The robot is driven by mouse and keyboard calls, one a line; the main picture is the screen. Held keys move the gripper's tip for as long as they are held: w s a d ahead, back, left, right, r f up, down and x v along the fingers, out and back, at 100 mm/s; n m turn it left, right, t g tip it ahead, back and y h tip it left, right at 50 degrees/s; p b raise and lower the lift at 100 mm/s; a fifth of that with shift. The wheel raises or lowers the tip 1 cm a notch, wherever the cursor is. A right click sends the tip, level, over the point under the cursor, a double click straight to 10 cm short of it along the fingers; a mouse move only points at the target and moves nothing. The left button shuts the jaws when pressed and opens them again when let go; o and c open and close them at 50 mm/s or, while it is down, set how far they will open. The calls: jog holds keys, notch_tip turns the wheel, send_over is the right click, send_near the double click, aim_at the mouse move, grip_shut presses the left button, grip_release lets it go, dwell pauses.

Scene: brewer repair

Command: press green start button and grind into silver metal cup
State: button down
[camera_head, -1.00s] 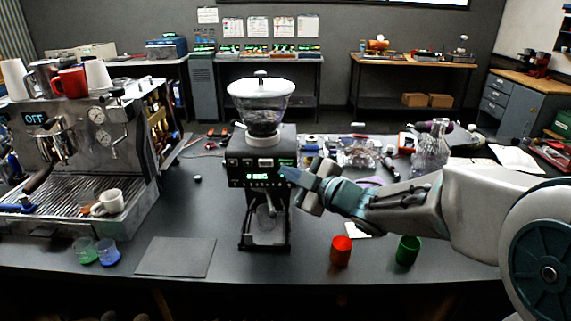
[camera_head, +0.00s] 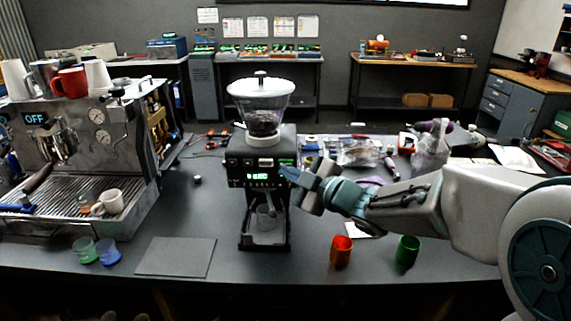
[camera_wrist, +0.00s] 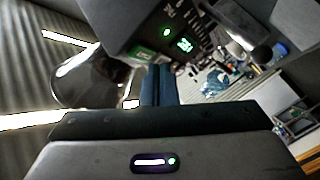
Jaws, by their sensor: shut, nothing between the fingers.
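The black coffee grinder (camera_head: 240,165) stands mid-table with a clear hopper (camera_head: 262,105). Its front panel has a green-lit display (camera_head: 258,176), also in the wrist view (camera_wrist: 185,45), where a round green light (camera_wrist: 167,32) glows beside it. My gripper (camera_head: 287,173) is shut and empty, its blue fingertips at the right side of the panel; whether they touch it I cannot tell. In the wrist view the shut fingers (camera_wrist: 158,85) point at the panel. A silver cup (camera_head: 42,78) stands on the espresso machine.
The espresso machine (camera_head: 85,130), showing OFF, stands left with cups on top. A grey mat (camera_head: 176,257) lies in front. An orange-red cup (camera_head: 341,252) and a green cup (camera_head: 408,251) stand below my arm. Clutter fills the table behind it.

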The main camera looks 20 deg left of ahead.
jog(key=shift+w, duration=0.4)
jog(key=shift+w+a, duration=0.15)
jog(key=shift+w, duration=0.2)
dwell(0.5)
jog(key=shift+s, duration=0.1)
jog(key=shift+s+d+b, duration=0.2)
jog(key=shift+s+b, duration=0.1)
jog(key=shift+s, duration=0.4)
jog(key=s, duration=0.2)
jog(key=s+d, duration=0.1)
jog(key=s, duration=0.1)
jog(key=shift+s+d+b, duration=0.1)
jog(key=shift+s+b, duration=0.3)
dwell(0.6)
